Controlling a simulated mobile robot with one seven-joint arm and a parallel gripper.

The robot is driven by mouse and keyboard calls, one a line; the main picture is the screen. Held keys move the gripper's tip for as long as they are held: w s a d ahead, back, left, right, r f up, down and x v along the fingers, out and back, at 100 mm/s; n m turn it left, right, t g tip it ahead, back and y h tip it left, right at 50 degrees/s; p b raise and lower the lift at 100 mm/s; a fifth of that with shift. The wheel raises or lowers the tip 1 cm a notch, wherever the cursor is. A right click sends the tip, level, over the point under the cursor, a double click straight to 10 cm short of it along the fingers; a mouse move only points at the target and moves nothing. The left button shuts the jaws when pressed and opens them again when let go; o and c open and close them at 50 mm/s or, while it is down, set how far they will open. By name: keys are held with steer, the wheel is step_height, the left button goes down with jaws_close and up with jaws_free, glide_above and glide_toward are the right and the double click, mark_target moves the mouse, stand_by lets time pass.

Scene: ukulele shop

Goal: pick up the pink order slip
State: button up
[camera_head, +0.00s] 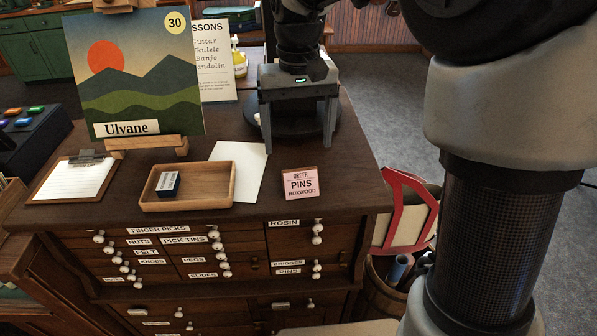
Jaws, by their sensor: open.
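The pink order slip (300,183) stands on the wooden counter near its front right edge. It reads "ORDER PINS BOXWOOD" and looks propped upright, tilted back a little. My gripper (297,140) is open and empty, with its two fingers pointing down. In the picture it is just above and behind the slip. How far it is from the slip in depth I cannot tell. No part of the slip looks hidden.
A clipboard (75,180) and a picture (140,80) on a wooden stand (148,143) are farther left. Labelled drawers (183,265) front the counter (335,200).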

mark_target(300, 170)
steer(key=f, duration=1.1)
steer(key=shift+w+d, duration=0.2)
steer(key=c, duration=1.1)
steer(key=shift+r, duration=0.1)
steer(key=shift+c, duration=0.2)
